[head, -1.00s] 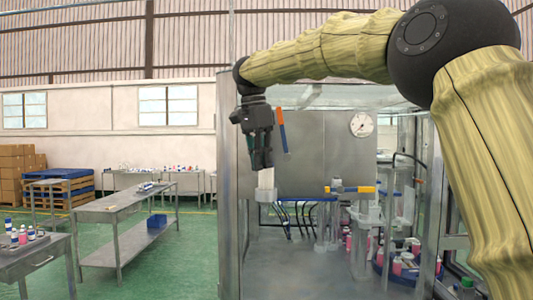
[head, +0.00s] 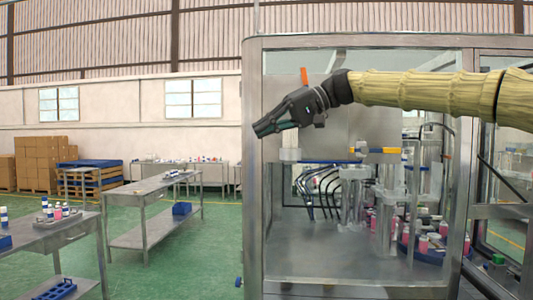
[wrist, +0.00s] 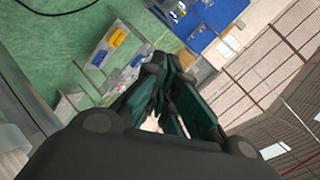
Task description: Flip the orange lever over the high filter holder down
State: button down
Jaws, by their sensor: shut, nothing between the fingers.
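The orange lever (head: 304,76) shows only its upright orange tip, sticking up behind my wrist in the head view; its lower part is hidden by my gripper. My gripper (head: 259,130) is shut and empty. It points left and slightly down, above and left of the holder, near the machine's left frame post. In the wrist view its dark green fingers (wrist: 155,118) are together, with neither lever nor holder visible.
A second lever (head: 378,150), yellow-orange, lies horizontal to the right. The steel machine frame (head: 252,190) stands close to my fingertips. Steel tables (head: 155,190) stand left, with open green floor between.

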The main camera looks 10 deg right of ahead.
jog(key=s+d+r+n+t+y+b, duration=0.1)
jog(key=s+d+r+n+y+b, duration=0.2)
jog(key=d, duration=0.4)
jog(key=s+d+r+n+t+y+b, duration=0.2)
jog(key=s+d+r+n+y+b, duration=0.2)
jog(key=s+d, duration=0.2)
jog(key=s+d+r+n+t+y+b, duration=0.2)
jog(key=s+d+r+n+y+b, duration=0.1)
jog(key=d, duration=0.5)
jog(key=shift+s+d+r+n+y, duration=0.3)
jog(key=shift+s+r+n+y, duration=0.35)
jog(key=shift+s+n, duration=0.2)
jog(key=shift+s+d+f, duration=0.1)
jog(key=shift+f, duration=0.05)
